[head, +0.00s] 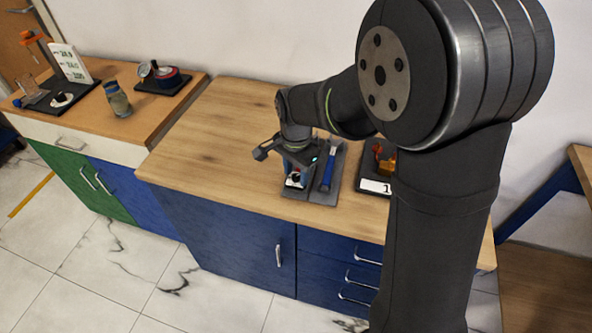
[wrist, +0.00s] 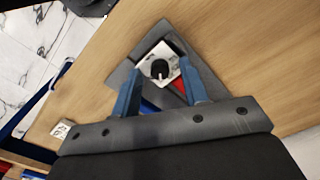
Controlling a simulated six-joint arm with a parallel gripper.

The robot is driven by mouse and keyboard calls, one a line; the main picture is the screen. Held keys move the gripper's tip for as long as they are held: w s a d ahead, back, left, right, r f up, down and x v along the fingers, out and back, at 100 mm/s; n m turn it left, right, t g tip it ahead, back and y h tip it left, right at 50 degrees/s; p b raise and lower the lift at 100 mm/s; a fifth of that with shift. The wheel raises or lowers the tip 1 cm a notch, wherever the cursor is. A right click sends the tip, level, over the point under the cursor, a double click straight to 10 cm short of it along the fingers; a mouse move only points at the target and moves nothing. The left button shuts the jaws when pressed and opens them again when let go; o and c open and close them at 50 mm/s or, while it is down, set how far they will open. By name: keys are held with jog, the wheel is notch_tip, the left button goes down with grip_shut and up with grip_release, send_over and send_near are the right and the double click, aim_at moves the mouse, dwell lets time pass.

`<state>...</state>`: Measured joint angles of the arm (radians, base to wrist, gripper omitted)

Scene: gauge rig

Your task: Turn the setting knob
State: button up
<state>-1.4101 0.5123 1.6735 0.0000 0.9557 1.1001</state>
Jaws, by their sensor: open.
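The setting knob (wrist: 160,69) is a round black knob with a pale pointer mark, on a white dial plate (wrist: 147,62). In the wrist view it lies between the two fingers of my gripper (wrist: 157,64), which are spread on either side of it. Whether the fingers touch the knob or its plate I cannot tell. In the head view my gripper (head: 298,166) points down over the white dial plate (head: 294,181) on a dark base on the wooden counter. The knob is mostly hidden there by the gripper.
Further right is an orange device (head: 384,158) with a white label, partly behind my arm. The counter (head: 215,145) left of the gripper is clear.

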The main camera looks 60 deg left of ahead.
grip_shut()
jog(key=n, duration=0.4)
jog(key=shift+n, duration=0.4)
jog(key=n, duration=1.2)
jog(key=shift+n, duration=0.4)
jog(key=n, duration=0.6)
jog(key=shift+n, duration=0.3)
